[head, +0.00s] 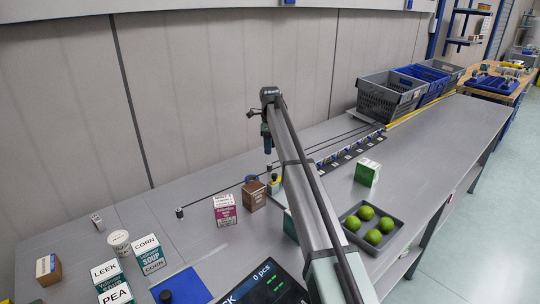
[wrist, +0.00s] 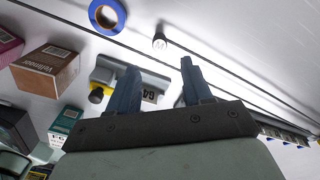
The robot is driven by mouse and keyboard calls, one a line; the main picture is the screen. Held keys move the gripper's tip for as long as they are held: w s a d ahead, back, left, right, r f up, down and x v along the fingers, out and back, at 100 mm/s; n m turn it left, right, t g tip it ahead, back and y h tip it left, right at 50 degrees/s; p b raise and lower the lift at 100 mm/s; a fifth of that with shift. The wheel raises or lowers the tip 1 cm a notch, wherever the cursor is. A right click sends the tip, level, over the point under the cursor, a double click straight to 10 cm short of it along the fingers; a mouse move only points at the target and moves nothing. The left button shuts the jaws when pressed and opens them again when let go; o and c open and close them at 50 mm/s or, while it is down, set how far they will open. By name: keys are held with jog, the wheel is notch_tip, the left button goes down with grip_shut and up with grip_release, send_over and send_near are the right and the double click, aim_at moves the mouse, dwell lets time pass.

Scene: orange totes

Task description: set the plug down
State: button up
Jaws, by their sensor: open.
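My gripper (wrist: 158,78) is open in the wrist view, its two dark blue fingers spread apart with nothing held between them. In the head view my gripper (head: 268,152) points down above the grey table. A small pale, round-topped piece with a dark part (wrist: 160,42) is on the table beyond the fingertips and apart from them. It may be the plug; I cannot tell for sure. A grey piece marked 64 (wrist: 150,95), with yellow and a black knob (wrist: 96,95) at its left end, is partly hidden behind the fingers.
A blue ring (wrist: 107,15), a brown box (head: 253,195) and a pink box (head: 225,210) stand close by. A dark line crosses the table to a row of sockets (head: 348,150). A tray of limes (head: 352,240) and a green box (head: 367,173) are on the right.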

jog(key=shift+r, duration=0.85)
jog(key=shift+o, duration=0.5)
